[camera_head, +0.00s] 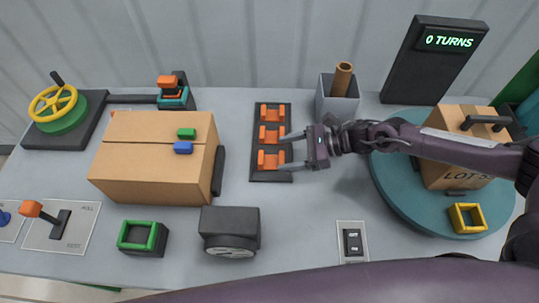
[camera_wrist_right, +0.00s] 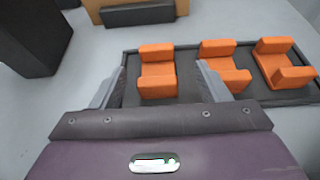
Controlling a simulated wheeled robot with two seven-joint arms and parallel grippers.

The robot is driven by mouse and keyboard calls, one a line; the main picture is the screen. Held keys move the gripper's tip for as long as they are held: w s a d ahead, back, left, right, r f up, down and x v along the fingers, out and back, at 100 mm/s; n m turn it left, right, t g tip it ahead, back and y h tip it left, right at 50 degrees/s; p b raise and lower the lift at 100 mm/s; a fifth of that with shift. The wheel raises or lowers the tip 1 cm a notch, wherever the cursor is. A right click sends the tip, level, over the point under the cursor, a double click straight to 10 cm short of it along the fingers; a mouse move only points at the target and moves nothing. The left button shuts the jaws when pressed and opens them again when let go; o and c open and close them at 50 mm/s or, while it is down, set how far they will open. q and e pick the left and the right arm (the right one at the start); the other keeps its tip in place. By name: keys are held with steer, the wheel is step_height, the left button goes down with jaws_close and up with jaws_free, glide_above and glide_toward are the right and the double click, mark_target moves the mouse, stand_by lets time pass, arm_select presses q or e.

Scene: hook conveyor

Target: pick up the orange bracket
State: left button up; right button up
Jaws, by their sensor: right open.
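Three orange brackets sit in a row on a dark rack (camera_head: 256,142): a far one (camera_head: 272,113), a middle one (camera_head: 270,136) and a near one (camera_head: 269,160). My right gripper (camera_head: 285,152) reaches in from the right, open and empty, with its fingertips at the rack's right edge, level with the near bracket. In the right wrist view, the left bracket (camera_wrist_right: 157,75) lies ahead between the open fingers (camera_wrist_right: 158,86). The middle bracket (camera_wrist_right: 225,68) is partly behind one finger, and another bracket (camera_wrist_right: 283,63) is farther right. My left gripper is not in view.
A cardboard box (camera_head: 140,160) with green and blue blocks stands left of the rack. A grey holder (camera_head: 336,105) with a brown cylinder is behind my right gripper. A teal turntable (camera_head: 400,195) carries another box (camera_head: 445,150). A dark scale-like device (camera_head: 229,225) stands in front.

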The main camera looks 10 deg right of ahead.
mark_target(264, 158)
steer(key=x, duration=0.6)
steer(key=shift+s+a, duration=0.1)
steer(key=shift+s, duration=0.1)
steer(key=c, duration=1.1)
